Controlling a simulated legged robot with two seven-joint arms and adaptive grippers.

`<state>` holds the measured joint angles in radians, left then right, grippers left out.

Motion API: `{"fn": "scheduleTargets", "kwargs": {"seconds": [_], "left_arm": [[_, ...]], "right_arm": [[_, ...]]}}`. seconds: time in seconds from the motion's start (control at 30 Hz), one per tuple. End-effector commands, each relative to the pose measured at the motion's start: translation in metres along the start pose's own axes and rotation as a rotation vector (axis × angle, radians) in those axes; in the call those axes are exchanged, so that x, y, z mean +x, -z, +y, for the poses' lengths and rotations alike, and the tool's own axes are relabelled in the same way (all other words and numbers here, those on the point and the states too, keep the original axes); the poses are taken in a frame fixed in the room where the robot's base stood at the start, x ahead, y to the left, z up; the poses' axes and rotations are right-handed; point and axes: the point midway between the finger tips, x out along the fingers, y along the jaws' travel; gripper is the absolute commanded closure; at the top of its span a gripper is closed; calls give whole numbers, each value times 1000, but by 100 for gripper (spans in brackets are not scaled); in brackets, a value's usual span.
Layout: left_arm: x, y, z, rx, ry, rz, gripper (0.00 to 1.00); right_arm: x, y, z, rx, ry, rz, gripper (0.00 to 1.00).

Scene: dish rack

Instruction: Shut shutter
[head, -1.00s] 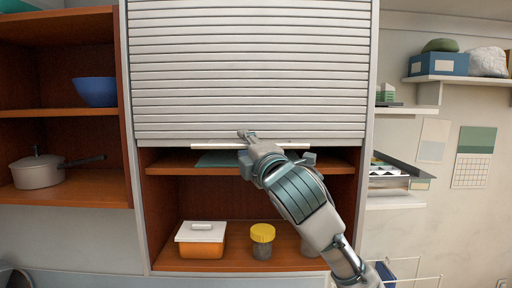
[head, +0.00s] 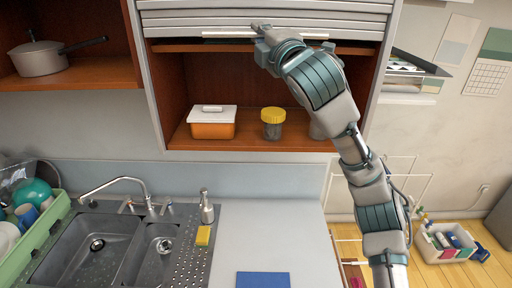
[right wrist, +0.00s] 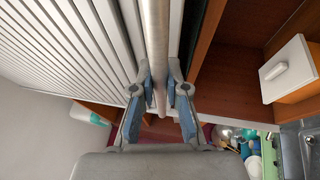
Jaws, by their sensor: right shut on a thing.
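The grey slatted shutter (head: 210,18) covers the top of the cabinet, and the lower part of the cabinet is open below it. A pale bar handle (head: 228,35) runs along its bottom edge. My right gripper (head: 262,30) is at the middle of the handle. In the right wrist view the handle (right wrist: 156,50) passes between the two blue-padded fingers of the right gripper (right wrist: 160,92), which is shut on it. The slats (right wrist: 75,40) show to the left there. My left gripper is not in view.
Inside the cabinet stand an orange box with a white lid (head: 212,122), a yellow-lidded jar (head: 272,122) and a grey item partly behind my arm. A faucet (head: 120,190), sink (head: 85,250), soap bottle (head: 206,207) and sponge (head: 203,236) are below. The counter (head: 265,230) is mostly clear.

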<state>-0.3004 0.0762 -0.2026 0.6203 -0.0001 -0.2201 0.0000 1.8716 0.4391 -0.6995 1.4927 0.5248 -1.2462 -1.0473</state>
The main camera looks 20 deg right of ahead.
Motion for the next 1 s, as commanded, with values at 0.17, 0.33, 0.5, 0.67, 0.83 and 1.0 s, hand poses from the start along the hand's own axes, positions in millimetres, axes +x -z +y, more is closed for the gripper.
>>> {"fn": "scheduleTargets", "kwargs": {"seconds": [0.17,0.33,0.5,0.67,0.83,1.0], "left_arm": [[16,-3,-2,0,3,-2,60],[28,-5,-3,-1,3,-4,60],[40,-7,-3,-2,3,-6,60],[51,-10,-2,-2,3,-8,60],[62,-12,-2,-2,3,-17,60],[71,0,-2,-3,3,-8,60]], "right_arm": [[-3,-6,-22,3,5,-15,100],[-6,-4,-39,3,5,-15,100],[-9,-3,-56,3,6,-16,100],[-12,-2,-72,2,5,-16,100],[-14,0,-88,2,6,-16,100],[-17,1,-105,2,6,-16,100]]}}
